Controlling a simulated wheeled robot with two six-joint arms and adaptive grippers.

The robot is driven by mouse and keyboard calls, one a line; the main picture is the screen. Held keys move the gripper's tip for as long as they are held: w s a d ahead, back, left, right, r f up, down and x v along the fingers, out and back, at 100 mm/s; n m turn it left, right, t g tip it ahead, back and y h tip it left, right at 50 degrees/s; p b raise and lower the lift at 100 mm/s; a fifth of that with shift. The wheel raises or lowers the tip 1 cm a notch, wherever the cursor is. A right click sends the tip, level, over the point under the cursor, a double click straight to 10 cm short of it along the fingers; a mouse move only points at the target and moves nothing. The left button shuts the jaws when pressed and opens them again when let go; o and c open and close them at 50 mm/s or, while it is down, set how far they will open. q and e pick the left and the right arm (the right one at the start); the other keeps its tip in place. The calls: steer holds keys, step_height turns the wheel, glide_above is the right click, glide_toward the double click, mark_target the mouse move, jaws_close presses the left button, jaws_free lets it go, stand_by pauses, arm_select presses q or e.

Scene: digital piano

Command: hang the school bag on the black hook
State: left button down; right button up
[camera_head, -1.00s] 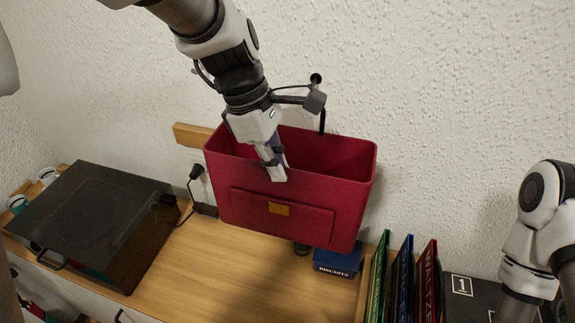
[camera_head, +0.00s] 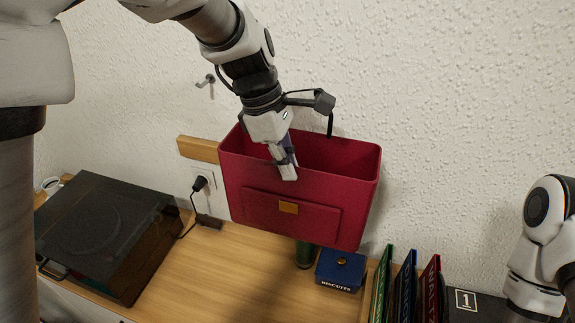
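The school bag (camera_head: 335,215) is a red, open-topped bag with a front pocket and an orange clasp. It is upright against the wall, above the desk top. My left gripper (camera_head: 286,168) comes down from above and is shut on the bag's front rim. A thin black piece (camera_head: 330,126) shows at the bag's back rim, below a grey block on my wrist. I cannot tell whether it is the black hook or part of the bag. The bag's back is hidden. My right arm shows at the right edge, but its gripper is out of view.
A silver wall hook (camera_head: 206,80) is at the upper left. A wooden strip (camera_head: 198,149) and a plugged socket (camera_head: 203,184) are left of the bag. The desk's middle (camera_head: 225,265) is clear.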

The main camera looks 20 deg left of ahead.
arm_select(q)
steer(key=shift+w+f, duration=0.2)
steer(key=shift+w, duration=3.45)
steer(key=shift+f, duration=0.65)
steer(key=c, duration=1.2)
jaws_free()
steer(key=shift+f, duration=0.1)
steer(key=shift+c, duration=0.2)
steer(key=shift+v, duration=2.55)
